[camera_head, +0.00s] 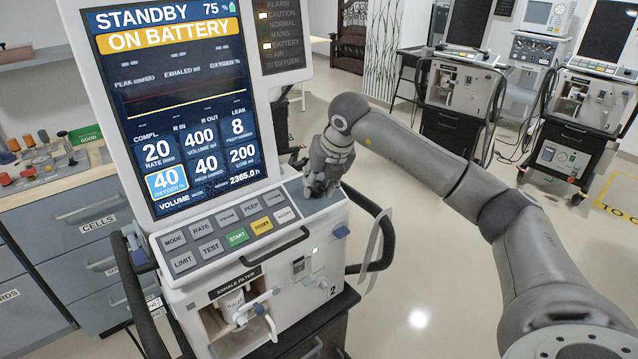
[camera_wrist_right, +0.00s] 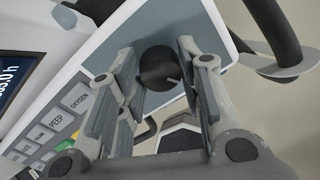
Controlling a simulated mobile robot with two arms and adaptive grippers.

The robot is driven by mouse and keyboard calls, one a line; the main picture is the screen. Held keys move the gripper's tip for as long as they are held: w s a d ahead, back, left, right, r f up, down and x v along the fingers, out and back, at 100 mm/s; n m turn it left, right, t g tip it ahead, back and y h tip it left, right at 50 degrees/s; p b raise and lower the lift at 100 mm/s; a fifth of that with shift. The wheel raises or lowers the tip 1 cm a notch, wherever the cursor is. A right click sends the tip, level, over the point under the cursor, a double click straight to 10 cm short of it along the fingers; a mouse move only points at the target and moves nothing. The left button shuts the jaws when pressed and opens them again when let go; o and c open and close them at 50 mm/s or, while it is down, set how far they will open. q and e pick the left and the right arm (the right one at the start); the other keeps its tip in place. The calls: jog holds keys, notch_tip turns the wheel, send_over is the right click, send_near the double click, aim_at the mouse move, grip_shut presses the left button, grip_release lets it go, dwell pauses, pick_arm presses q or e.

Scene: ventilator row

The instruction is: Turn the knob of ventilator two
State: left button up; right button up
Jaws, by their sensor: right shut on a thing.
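Ventilator two (camera_head: 300,250), a white unit marked "2", stands in front of me. Its screen (camera_head: 180,100) reads STANDBY and ON BATTERY, and the OXYGEN tile showing 40 is highlighted light blue. My right gripper (camera_head: 318,187) reaches down to the right end of the sloping key panel. In the right wrist view, the dark round knob (camera_wrist_right: 160,68) sits between the two fingers of this gripper (camera_wrist_right: 158,75), which are shut on it. In the head view the gripper mostly hides the knob. My left gripper is not in view.
A row of keys (camera_head: 237,237) lies left of my right gripper. A black side handle (camera_head: 380,240) curves out at the ventilator's right. Other ventilators (camera_head: 462,88) stand at the back right. A drawer cabinet (camera_head: 60,230) is at the left. Open floor (camera_head: 430,260) lies to the right.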

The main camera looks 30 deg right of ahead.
jog(key=o, duration=1)
jog(key=shift+o, duration=0.2)
jog(key=v, duration=1.2)
